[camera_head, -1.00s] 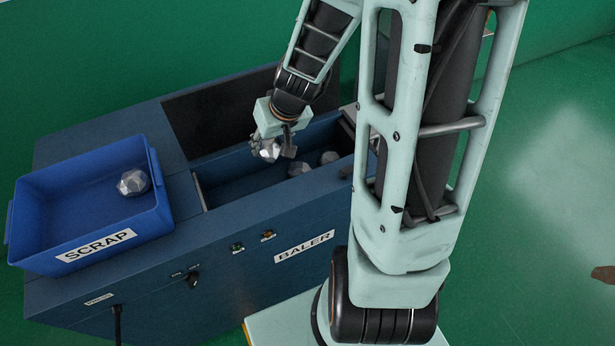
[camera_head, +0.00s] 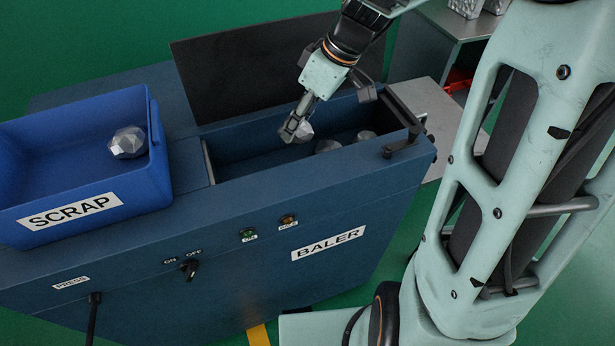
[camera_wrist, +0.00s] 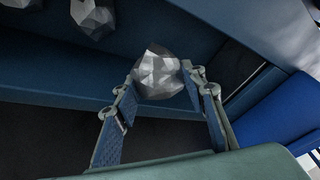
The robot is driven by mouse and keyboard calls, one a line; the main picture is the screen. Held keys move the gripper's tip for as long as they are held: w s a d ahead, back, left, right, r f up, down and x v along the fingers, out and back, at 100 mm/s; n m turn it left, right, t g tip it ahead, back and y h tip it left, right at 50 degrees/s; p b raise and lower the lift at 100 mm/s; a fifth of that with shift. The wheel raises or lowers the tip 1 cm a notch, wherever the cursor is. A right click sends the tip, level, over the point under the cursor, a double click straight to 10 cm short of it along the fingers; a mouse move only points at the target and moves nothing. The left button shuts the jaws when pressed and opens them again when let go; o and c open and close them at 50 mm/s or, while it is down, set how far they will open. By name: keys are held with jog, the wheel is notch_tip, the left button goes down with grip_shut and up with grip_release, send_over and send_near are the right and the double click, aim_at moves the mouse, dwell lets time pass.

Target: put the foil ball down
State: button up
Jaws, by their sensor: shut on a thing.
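My gripper (camera_head: 296,128) is shut on a faceted silver foil ball (camera_head: 304,132), held at the opening of the baler (camera_head: 250,270). In the wrist view the held foil ball (camera_wrist: 158,74) sits between the two fingertips. Two more foil balls lie in the baler's chamber, one near (camera_head: 327,146) and one further right (camera_head: 366,135); both are partly hidden. They also show at the top left of the wrist view (camera_wrist: 92,16). Another foil ball (camera_head: 128,142) lies in the blue SCRAP bin (camera_head: 100,228) at the left.
The baler's dark lid (camera_head: 225,75) stands open behind the chamber. A black latch (camera_head: 404,142) is at its right end. A switch (camera_head: 189,268) and buttons are on the front. A grey table (camera_head: 460,25) with shiny blocks stands at the back right.

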jog(key=shift+n, duration=0.4)
jog(key=f, duration=0.3)
jog(key=f+b, duration=0.1)
jog(key=f, duration=0.6)
jog(key=shift+s+a+f+b, duration=0.1)
jog(key=shift+s+a+b, duration=0.15)
jog(key=shift+b, duration=0.15)
jog(key=o, duration=1.2)
jog(key=shift+w+f, duration=0.1)
jog(key=shift+c, duration=0.2)
jog(key=shift+d+r, duration=0.15)
jog(key=shift+r, duration=0.35)
jog(key=w+p+v, duration=0.1)
jog(key=v, duration=1)
jog(key=shift+s+p, duration=0.3)
jog(key=shift+s, duration=0.1)
